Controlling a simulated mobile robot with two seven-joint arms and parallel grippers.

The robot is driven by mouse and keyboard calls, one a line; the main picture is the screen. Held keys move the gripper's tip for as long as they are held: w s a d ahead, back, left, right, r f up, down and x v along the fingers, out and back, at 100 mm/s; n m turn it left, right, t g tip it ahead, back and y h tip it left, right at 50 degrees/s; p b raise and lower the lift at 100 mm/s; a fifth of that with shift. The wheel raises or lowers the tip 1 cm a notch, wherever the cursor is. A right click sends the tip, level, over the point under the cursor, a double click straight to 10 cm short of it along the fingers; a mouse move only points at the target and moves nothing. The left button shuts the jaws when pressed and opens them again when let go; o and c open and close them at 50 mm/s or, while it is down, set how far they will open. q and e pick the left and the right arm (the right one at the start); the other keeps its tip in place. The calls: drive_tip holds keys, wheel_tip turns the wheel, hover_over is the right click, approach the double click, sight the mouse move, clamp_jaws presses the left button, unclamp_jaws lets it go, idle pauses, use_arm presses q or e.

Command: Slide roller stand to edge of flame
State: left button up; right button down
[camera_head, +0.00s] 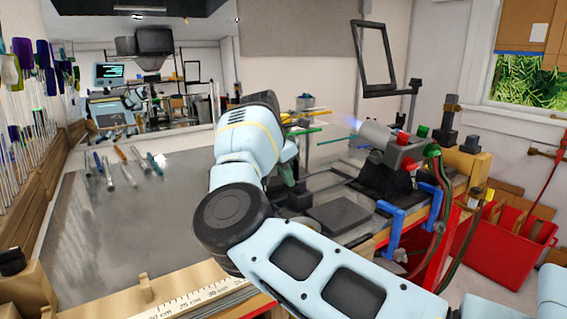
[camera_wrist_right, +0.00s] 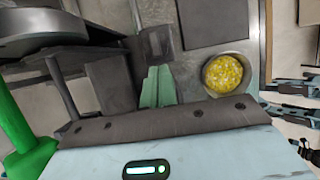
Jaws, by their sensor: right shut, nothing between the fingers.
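The torch (camera_head: 378,134) stands right of centre on the bench, with a pale blue flame (camera_head: 351,123) at its left end. A dark block (camera_wrist_right: 158,42), possibly part of the roller stand, sits just beyond my right fingertips in the wrist view. I cannot tell whether they touch it. My right gripper (camera_wrist_right: 158,72) is shut and empty, its greenish fingers together. In the head view my right arm hides much of the gripper and the area around the stand. A green rod (camera_head: 309,131) and a yellow rod (camera_head: 306,115) show beyond the arm. My left gripper is not in view.
A bowl of yellow grains (camera_wrist_right: 226,74) is right of the fingers in the wrist view. A dark flat plate (camera_head: 339,214) lies in front of the torch. Blue clamps (camera_head: 390,222) line the bench's right edge. Several tools (camera_head: 121,165) lie on the left; bare metal surface surrounds them.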

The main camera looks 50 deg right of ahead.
drive_tip(key=shift+d+f, duration=0.15)
drive_tip(key=shift+f, duration=0.25)
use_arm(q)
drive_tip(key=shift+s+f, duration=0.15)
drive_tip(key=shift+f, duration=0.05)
use_arm(e)
drive_tip(key=s+d, duration=0.2)
drive_tip(key=d, duration=0.9)
drive_tip(key=shift+s+d, duration=0.15)
drive_tip(key=shift+s, duration=0.25)
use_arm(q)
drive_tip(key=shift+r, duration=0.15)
